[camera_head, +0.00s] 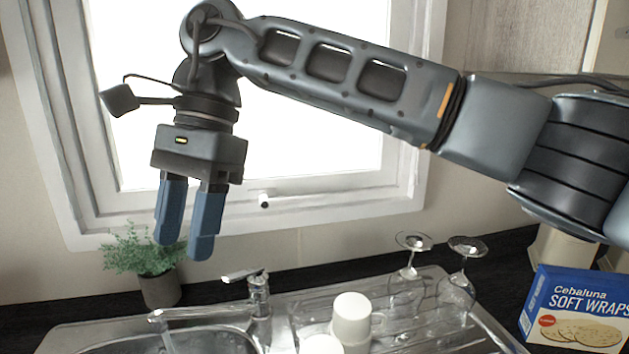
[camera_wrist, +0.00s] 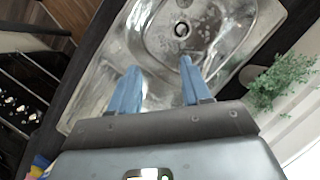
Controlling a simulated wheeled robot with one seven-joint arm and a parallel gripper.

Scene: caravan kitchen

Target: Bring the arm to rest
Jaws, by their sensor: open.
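My gripper (camera_head: 186,246) hangs from my arm in front of the window, its two blue fingers pointing down. It is apart from everything around it, above the left part of the sink and near the potted plant. The wrist view shows the gripper (camera_wrist: 157,72) from above with a clear gap between its fingers. The fingers are open and hold nothing. My arm reaches in from the right across the window.
Below is a steel sink (camera_wrist: 210,68) with a tap (camera_head: 260,292). A potted plant (camera_head: 158,290) stands behind it. White cups (camera_head: 351,318) and upturned glasses (camera_head: 465,285) stand on the drainer. A Soft Wraps box (camera_head: 572,310) is at right. A hob (camera_wrist: 25,105) shows in the wrist view.

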